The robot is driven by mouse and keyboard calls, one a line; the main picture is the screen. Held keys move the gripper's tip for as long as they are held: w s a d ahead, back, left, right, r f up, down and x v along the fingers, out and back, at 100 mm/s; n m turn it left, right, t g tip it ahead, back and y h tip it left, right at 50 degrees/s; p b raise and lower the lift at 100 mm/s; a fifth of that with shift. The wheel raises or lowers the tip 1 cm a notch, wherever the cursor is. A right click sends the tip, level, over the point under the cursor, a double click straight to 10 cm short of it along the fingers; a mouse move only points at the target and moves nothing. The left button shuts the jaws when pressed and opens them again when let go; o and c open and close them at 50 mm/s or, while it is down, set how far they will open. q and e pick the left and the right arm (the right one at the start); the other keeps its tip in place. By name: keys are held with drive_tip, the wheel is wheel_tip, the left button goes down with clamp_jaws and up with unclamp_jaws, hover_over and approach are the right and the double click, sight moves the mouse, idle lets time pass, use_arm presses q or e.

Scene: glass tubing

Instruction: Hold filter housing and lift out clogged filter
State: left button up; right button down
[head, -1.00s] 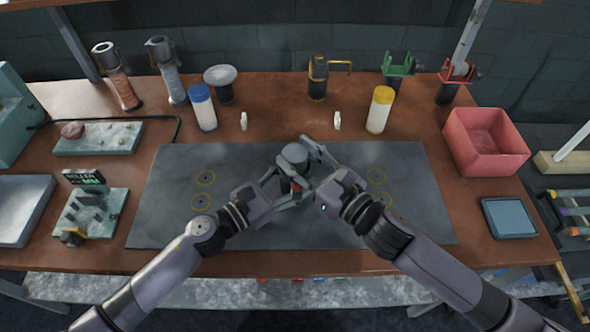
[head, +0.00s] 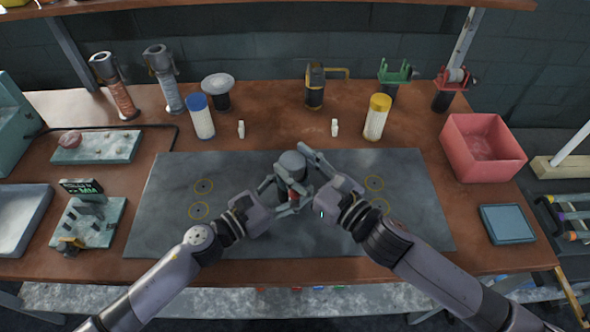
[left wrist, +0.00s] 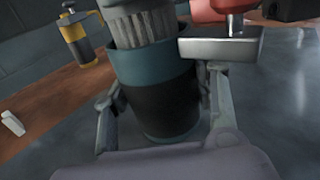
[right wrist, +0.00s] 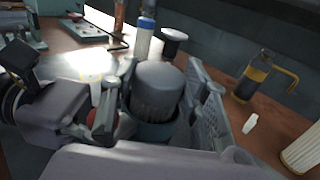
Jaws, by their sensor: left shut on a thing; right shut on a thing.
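The filter housing is a dark cup with a teal rim, standing upright in the left wrist view (left wrist: 155,75). Its rim shows in the right wrist view (right wrist: 158,130). The clogged filter is a grey ribbed cartridge (left wrist: 145,25) with a rounded grey cap (right wrist: 158,80), partly above the rim with its lower part hidden inside. In the head view its cap (head: 292,162) is over the mat. My left gripper (head: 282,195) is shut on the housing, one finger on each side. My right gripper (head: 312,172) is shut on the filter, fingers either side of its cap.
A grey mat (head: 190,235) lies under the work, mostly bare at both sides. A red bin (head: 470,155) and blue tray (head: 508,222) are at the right. Blue-capped (head: 201,118) and yellow-capped (head: 376,118) cartridges stand behind. A fixture (head: 90,220) is at the left.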

wheel_tip(320, 180, up, 10)
drive_tip(key=shift+f, duration=0.1)
idle(0.4)
use_arm(q)
drive_tip(key=o, duration=1.3)
drive_tip(key=shift+o, duration=0.2)
